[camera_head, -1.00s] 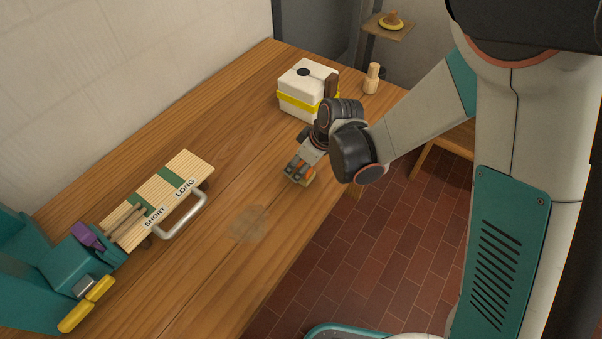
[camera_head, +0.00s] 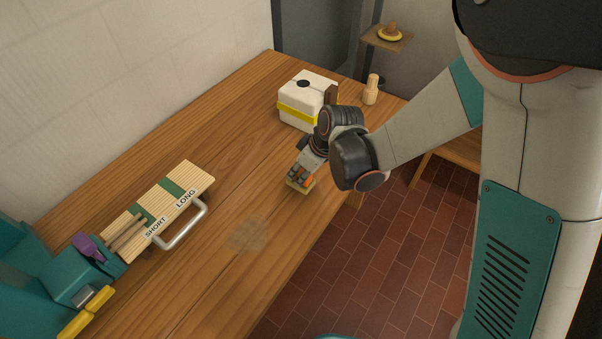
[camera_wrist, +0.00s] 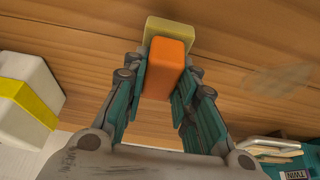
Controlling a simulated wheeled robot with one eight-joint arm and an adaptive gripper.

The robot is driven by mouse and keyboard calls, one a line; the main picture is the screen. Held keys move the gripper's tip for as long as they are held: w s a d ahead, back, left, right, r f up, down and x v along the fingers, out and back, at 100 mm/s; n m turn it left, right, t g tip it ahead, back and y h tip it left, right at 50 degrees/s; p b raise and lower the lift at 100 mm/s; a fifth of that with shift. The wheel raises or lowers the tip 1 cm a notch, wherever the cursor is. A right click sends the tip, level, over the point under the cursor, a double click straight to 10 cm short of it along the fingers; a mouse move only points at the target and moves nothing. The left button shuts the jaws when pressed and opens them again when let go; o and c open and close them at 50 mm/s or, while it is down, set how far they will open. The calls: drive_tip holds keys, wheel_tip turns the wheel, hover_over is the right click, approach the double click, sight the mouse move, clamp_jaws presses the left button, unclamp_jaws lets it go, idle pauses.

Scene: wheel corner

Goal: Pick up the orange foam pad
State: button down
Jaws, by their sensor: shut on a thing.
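The orange foam pad (camera_wrist: 158,66) is a small block between my fingers in the wrist view. A dull yellow block (camera_wrist: 172,28) lies directly against its far side; whether the two are joined I cannot tell. In the head view a little of the orange pad (camera_head: 308,182) shows at my fingertips, with the yellow block (camera_head: 299,188) just under it. My gripper (camera_wrist: 160,75) is shut on the orange pad, with teal-padded fingers on both sides. It is low over the table near its right edge. The fingers hide part of the pad in the head view.
A white box with a yellow band (camera_head: 306,100) and a wooden peg-like piece (camera_head: 371,90) stand behind my gripper. A board marked SHORT and LONG (camera_head: 160,208) with a metal handle lies at left, near a teal holder (camera_head: 75,275). The table (camera_head: 225,270) between is clear.

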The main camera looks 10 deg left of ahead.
sight(301, 172)
wheel_tip(301, 172, up, 19)
drive_tip(key=p, duration=0.6)
drive_tip(key=shift+s+f, duration=0.15)
